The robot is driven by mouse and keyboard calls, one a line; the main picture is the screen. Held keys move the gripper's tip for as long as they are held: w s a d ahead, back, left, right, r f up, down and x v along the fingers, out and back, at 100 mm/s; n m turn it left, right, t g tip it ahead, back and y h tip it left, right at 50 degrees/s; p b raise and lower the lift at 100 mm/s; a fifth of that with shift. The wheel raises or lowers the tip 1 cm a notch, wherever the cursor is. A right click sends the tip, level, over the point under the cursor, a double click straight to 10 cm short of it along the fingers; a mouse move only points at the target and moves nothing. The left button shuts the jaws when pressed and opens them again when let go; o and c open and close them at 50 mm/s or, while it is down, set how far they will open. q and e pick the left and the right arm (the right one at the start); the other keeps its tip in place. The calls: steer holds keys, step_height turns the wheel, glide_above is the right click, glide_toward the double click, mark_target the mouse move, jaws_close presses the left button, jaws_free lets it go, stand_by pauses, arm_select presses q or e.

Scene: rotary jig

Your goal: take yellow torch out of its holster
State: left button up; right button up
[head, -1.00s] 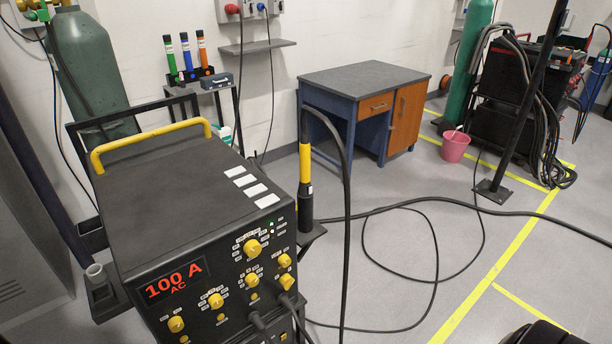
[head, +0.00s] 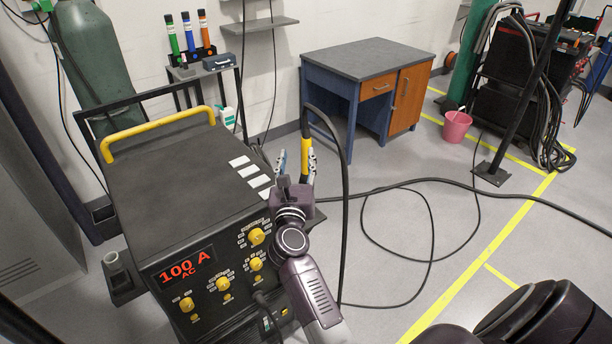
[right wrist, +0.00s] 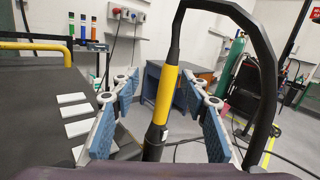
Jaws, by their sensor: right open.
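The yellow torch (head: 306,158) stands upright at the right side of the black welding machine (head: 190,170), with a black cable looping from its top. In the head view its lower part and the holster are hidden behind my right gripper (head: 294,165). In the right wrist view the torch's yellow band (right wrist: 165,95) stands between the two blue-padded fingers of my right gripper (right wrist: 160,115). The fingers are open, with a gap on both sides of the torch. The torch's dark lower part runs down out of sight behind the gripper body. My left gripper is not in view.
The torch cable (head: 345,190) arcs down right of my arm to the floor. A yellow handle (head: 155,131) rises from the machine's top. A blue workbench (head: 366,75), a pink bucket (head: 456,127) and a black post (head: 520,95) stand farther back. Open floor lies to the right.

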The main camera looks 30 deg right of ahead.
mark_target(305, 149)
steer(key=w+d, duration=0.1)
steer(key=d, duration=0.1)
steer(key=w+d+f+m+g+p, duration=0.1)
steer(key=w+d, duration=0.1)
steer(key=w+d+m+p, duration=0.1)
steer(key=w+d, duration=0.1)
steer(key=shift+f+g, duration=0.3)
steer(key=shift+w+d+f, duration=0.15)
steer(key=shift+w+d, duration=0.15)
steer(key=shift+w, duration=0.05)
steer(key=shift+c, duration=0.5)
steer(key=c, duration=1)
jaws_close()
